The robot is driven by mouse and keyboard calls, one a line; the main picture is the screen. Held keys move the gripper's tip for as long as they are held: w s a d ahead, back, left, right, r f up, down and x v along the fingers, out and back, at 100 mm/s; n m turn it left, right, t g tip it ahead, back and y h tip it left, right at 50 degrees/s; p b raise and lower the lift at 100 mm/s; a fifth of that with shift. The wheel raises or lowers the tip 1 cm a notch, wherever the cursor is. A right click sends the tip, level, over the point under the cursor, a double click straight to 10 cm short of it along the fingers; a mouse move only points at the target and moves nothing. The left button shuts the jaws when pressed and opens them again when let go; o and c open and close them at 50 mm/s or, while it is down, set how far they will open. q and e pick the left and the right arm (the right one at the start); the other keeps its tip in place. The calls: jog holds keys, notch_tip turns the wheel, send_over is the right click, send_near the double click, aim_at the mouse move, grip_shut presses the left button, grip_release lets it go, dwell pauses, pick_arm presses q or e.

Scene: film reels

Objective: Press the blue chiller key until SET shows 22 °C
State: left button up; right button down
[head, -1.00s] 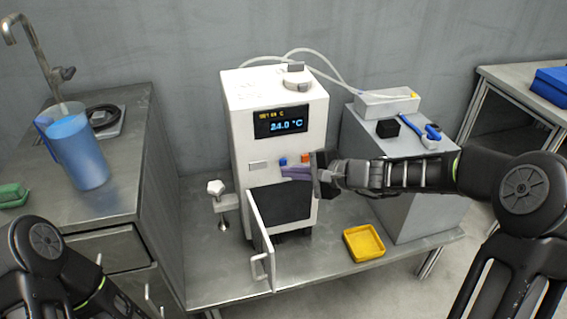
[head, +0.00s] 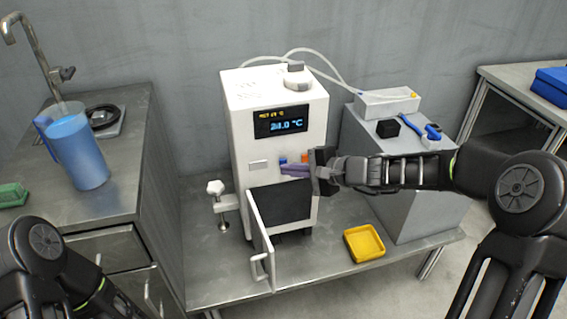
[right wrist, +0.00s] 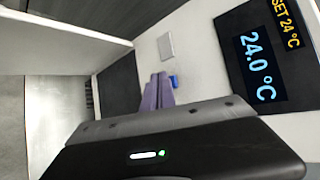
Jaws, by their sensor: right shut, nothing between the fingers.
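The white chiller (head: 240,140) stands on the metal bench with its dark display (head: 281,122) facing me. In the right wrist view the display (right wrist: 262,60) reads SET 24 °C in yellow and 24.0 °C in blue. The blue key (head: 283,160) sits below the display, left of an orange key (head: 305,158). My right gripper (head: 290,169) is shut and empty, its purple fingertips just below the blue key. In the right wrist view the fingertips (right wrist: 158,92) are close beside the blue key (right wrist: 175,81); I cannot tell whether they touch. My left gripper is out of view.
The chiller's front door (head: 259,240) hangs open below the keys. A yellow tray (head: 364,243) lies on the bench to the right. A blue jug (head: 75,150) stands on the left counter. A grey cabinet (head: 425,210) stands right, behind my right arm.

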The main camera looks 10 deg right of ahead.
jog(key=shift+w, duration=0.45)
dwell(0.3)
jog(key=shift+s, duration=0.1)
jog(key=shift+s+b, duration=0.65)
jog(key=shift+s, duration=0.15)
jog(key=shift+s+d+b, duration=0.15)
jog(key=shift+s+b, duration=1.1)
jog(key=shift+s, duration=1.25)
